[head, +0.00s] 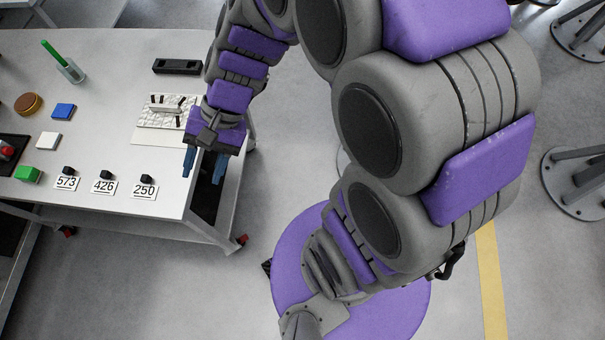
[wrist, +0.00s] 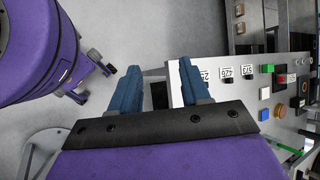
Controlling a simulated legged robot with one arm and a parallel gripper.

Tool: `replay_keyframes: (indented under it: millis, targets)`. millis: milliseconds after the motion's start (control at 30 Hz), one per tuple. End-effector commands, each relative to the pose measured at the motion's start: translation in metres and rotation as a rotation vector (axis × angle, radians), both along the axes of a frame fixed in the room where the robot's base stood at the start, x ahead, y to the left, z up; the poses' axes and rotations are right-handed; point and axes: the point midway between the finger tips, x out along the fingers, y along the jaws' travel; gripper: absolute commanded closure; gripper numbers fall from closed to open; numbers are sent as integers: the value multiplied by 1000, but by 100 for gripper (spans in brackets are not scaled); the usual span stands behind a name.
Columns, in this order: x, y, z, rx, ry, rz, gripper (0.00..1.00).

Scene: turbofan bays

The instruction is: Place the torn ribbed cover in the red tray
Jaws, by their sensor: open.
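My gripper (head: 204,165) is open, with its two blue fingers apart and pointing down at the right edge of the grey table in the head view. In the wrist view my gripper (wrist: 158,82) has nothing between its fingers but floor and the table's edge. I cannot make out a torn ribbed cover in either view. No red tray can be made out either.
The table (head: 105,110) carries number cards (head: 104,186) with small black pieces, a patterned board (head: 167,110), a black holder (head: 177,66), a green block (head: 28,174), a blue block (head: 63,110) and a cup (head: 72,70). Stool-like bases (head: 580,180) stand right.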

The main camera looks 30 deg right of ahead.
Motion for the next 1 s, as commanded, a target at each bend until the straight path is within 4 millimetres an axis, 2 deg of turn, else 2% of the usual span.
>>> replay_keyframes:
  millis: [33, 200, 400, 500, 633, 1000]
  targets:
    - [-17, -10, 3, -49, -33, 59, 53]
    - [-69, -54, 6, -233, -118, 255, 53]
    - [-112, -109, 11, -439, -185, 426, 53]
    - [-123, -129, 14, -509, -204, 474, 53]
    - [-130, -142, 16, -556, -213, 505, 53]
    - [-132, -145, 16, -564, -213, 512, 57]
